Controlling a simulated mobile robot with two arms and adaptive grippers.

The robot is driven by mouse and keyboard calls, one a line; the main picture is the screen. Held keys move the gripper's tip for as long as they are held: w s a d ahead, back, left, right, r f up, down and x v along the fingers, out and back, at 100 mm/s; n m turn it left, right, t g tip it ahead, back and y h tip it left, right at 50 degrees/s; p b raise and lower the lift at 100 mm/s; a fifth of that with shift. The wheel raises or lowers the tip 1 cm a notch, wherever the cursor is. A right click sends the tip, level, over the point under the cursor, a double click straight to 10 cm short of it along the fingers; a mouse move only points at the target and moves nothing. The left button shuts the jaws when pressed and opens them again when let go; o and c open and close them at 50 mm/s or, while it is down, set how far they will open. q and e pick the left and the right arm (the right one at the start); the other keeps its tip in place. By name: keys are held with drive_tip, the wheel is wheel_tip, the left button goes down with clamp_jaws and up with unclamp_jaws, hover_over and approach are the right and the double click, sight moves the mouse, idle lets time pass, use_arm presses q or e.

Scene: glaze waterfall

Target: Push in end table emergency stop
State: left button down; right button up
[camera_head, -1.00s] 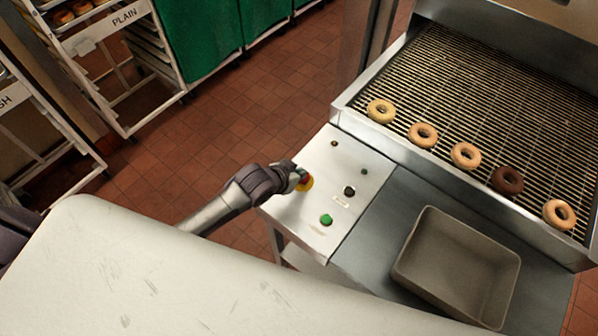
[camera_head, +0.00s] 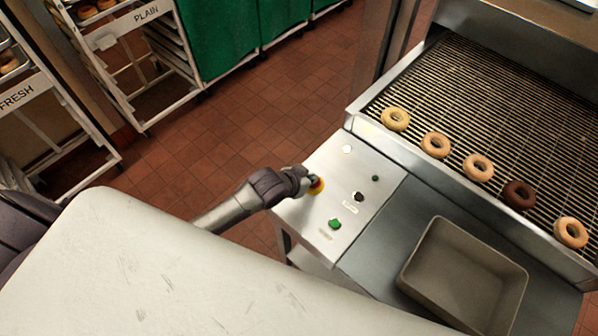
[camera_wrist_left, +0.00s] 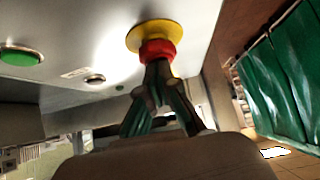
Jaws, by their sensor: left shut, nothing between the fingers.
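The emergency stop is a red button (camera_wrist_left: 158,50) on a yellow disc (camera_wrist_left: 155,33), on the pale metal panel (camera_head: 310,220) of the end table. In the head view the red and yellow stop (camera_head: 317,187) is partly hidden by my left gripper (camera_head: 307,180). My left gripper is shut and empty. In the left wrist view its fingertips (camera_wrist_left: 158,69) point straight at the red button and appear to touch its face. How far the button is pressed in cannot be told. My right gripper is not in view.
A grey bin (camera_head: 408,262) stands to the right. Donuts lie on the wire conveyor (camera_head: 500,110) behind. A white surface (camera_head: 150,270) fills the foreground.

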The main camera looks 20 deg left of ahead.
use_arm(q)
wheel_tip(320, 180, up, 4)
drive_tip(key=p, duration=0.3)
drive_tip(key=shift+w+r, duration=0.1)
drive_tip(key=b+v, duration=0.2)
drive_tip(key=v, duration=0.8)
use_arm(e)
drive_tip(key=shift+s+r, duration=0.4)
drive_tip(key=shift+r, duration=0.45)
use_arm(q)
drive_tip(key=shift+f, duration=0.2)
